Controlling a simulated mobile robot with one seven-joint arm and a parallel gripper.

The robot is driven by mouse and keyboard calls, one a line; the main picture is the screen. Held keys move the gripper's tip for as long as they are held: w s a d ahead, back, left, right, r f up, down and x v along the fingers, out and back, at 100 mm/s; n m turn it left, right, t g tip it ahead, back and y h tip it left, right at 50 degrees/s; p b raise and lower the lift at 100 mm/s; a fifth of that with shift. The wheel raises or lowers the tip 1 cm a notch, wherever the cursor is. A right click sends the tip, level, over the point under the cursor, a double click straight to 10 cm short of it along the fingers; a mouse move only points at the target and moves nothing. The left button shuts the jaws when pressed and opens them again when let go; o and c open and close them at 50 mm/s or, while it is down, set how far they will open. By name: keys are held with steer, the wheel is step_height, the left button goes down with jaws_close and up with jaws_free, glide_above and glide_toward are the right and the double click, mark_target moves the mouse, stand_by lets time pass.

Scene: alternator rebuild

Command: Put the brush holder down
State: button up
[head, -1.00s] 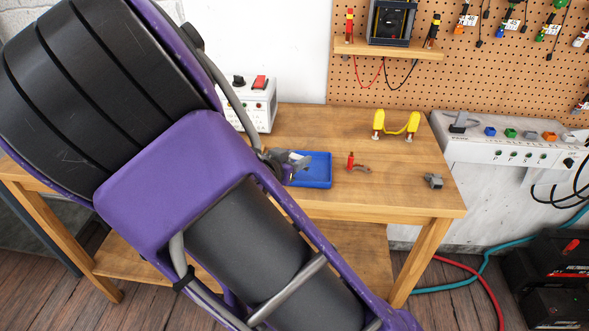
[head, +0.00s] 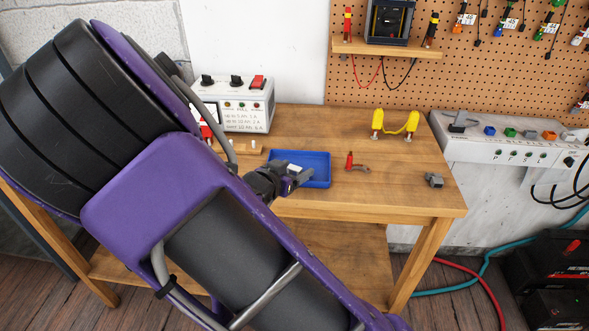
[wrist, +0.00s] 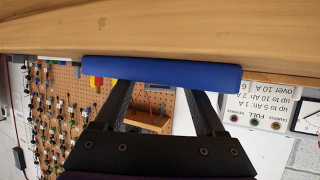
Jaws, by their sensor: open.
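My gripper (head: 303,180) is open at the front left of the blue tray (head: 318,170). In the wrist view its two dark fingers (wrist: 165,97) are spread apart and point at the blue tray wall (wrist: 165,73); nothing shows between them. I cannot pick out the brush holder with certainty. A small pale patch by the fingers may be a part in the tray or part of my gripper. The tray's inside is hidden in the wrist view and partly covered in the head view. A small grey block (head: 434,180) lies on the right of the wooden table.
A red-and-grey part (head: 353,163) lies right of the tray. A yellow stand (head: 395,122) is behind it. A white charger box (head: 237,105) stands at the back left.

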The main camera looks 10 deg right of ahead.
steer(key=shift+r, duration=0.1)
steer(key=shift+a+r, duration=0.1)
steer(key=shift+r, duration=0.1)
steer(key=p+v, duration=0.4)
steer(key=v, duration=0.7)
steer(key=shift+s+a, duration=0.3)
steer(key=shift+s, duration=0.05)
